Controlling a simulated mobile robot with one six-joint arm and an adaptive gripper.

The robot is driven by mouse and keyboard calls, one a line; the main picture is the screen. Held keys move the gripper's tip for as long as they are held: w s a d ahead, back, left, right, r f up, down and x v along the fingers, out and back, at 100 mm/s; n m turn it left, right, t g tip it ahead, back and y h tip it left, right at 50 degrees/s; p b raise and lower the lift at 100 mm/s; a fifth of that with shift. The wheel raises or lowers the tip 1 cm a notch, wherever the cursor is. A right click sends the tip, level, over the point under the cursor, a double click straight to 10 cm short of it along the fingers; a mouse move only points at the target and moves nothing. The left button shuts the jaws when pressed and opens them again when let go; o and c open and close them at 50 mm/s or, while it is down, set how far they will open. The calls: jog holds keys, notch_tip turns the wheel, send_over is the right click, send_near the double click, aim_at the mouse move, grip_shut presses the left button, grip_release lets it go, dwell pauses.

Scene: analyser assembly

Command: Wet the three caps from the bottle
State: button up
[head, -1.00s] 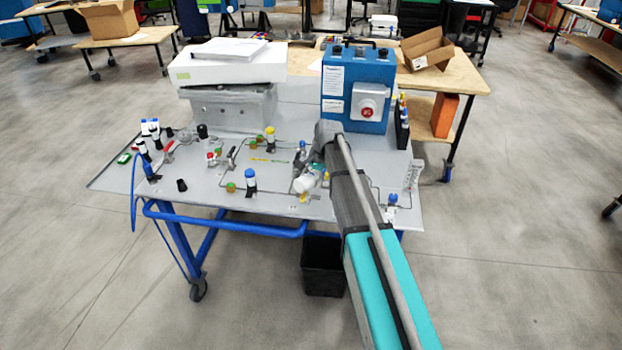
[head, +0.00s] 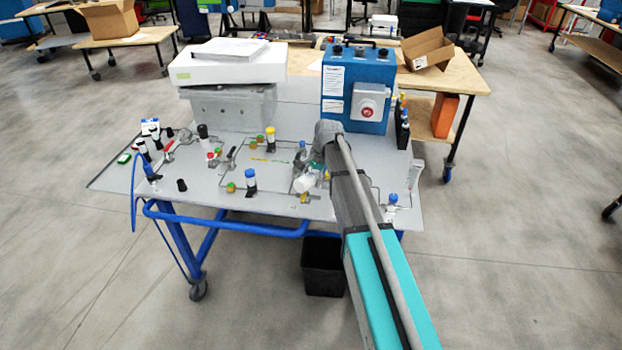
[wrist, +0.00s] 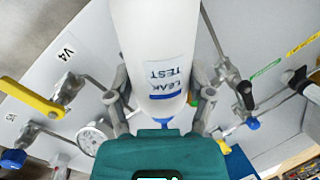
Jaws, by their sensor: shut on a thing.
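My gripper (wrist: 163,97) is shut on a white bottle (wrist: 155,40) marked LEAK TEST, with one finger on each side of it. In the head view the bottle (head: 306,183) is tilted above the right half of the grey panel, partly hidden by my arm. Upright capped fittings stand on the panel to its left: one with a blue cap (head: 250,173), one with a yellow cap (head: 271,132) and one with a black cap (head: 203,131). I cannot tell which caps the task means. The bottle is apart from these three.
The wrist view shows a yellow lever (wrist: 30,97) by a V4 label, a round gauge (wrist: 96,136) and a black lever (wrist: 245,94) around the bottle. A blue box with a red button (head: 358,90) stands at the panel's back. A black bin (head: 322,266) is below.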

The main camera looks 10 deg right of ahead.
jog(key=shift+r+p, duration=2.5)
jog(key=shift+r, duration=0.05)
jog(key=shift+d, duration=0.1)
